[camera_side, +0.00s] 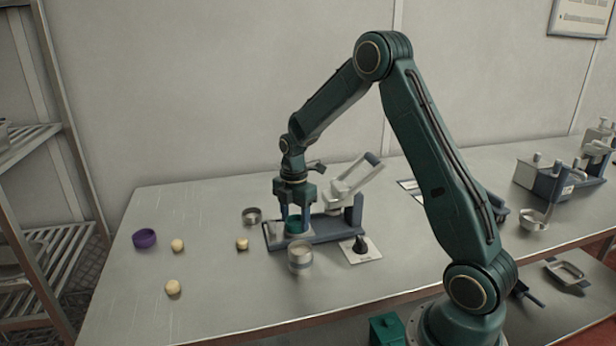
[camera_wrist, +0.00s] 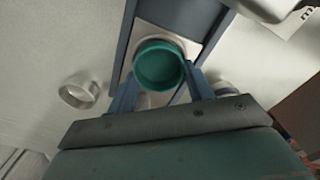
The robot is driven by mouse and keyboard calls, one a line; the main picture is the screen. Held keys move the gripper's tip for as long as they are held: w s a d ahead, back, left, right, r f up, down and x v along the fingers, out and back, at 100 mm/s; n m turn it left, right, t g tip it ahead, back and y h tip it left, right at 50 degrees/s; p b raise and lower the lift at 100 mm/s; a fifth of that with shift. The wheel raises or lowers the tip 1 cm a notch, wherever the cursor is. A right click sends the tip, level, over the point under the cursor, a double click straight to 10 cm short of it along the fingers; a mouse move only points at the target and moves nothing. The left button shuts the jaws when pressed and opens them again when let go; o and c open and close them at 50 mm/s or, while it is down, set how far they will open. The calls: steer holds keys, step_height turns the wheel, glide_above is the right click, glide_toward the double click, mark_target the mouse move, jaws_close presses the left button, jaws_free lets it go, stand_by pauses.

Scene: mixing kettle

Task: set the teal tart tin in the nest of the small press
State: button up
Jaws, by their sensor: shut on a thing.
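The teal tart tin (camera_side: 294,223) is between the fingers of my gripper (camera_side: 295,226), at the left part of the small press (camera_side: 330,232). In the wrist view the tin (camera_wrist: 158,66) is seen from above, open and empty inside, with my gripper (camera_wrist: 160,74) shut on its sides. A pale square plate on the press (camera_wrist: 192,47) shows around the tin, so the tin is over the nest area. I cannot tell whether it rests down in it. The press's pale lever arm (camera_side: 350,177) is raised, up and to the right.
A metal ring (camera_side: 251,215) lies behind left of the press, and a metal cup (camera_side: 300,256) stands close in front. A purple tin (camera_side: 144,239) and pale dough balls (camera_side: 173,287) are at left. A black knob (camera_side: 360,246) stands on a white card at right.

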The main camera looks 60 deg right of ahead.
stand_by(0.3)
steer(key=o, duration=1.2)
steer(key=shift+c, duration=0.2)
steer(key=shift+r, duration=0.15)
step_height(320, 180, up, 7)
steer(key=shift+f, duration=0.2)
stand_by(0.5)
